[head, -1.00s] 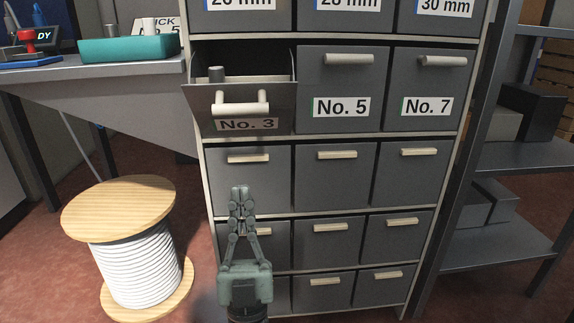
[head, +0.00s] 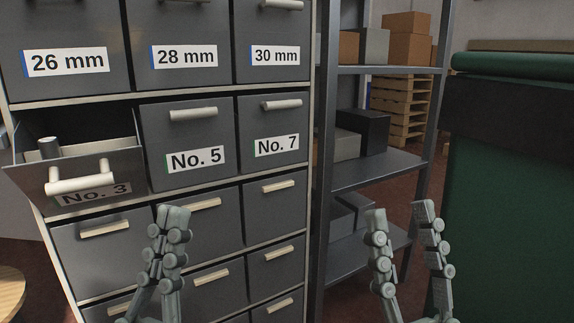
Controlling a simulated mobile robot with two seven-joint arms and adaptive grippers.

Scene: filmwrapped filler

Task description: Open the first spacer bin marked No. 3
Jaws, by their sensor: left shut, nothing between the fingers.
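The No. 3 bin (head: 82,171) is at the left of the cabinet in the head view. Its front is tilted out, showing the open inside, and a small grey cylinder (head: 49,147) stands in it. Its pale handle (head: 80,182) is free of any gripper. My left gripper (head: 173,222) is shut and empty, to the right of and below the No. 3 bin, in front of the lower drawers. My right gripper (head: 400,214) is open and empty, in front of the shelf unit at the right.
The No. 5 bin (head: 187,133) and No. 7 bin (head: 271,121) are shut. Shut bins marked 26, 28 and 30 mm sit above. A metal shelf (head: 375,168) with boxes stands right of the cabinet. A green object (head: 505,200) fills the far right. A wooden spool (head: 8,290) edges in lower left.

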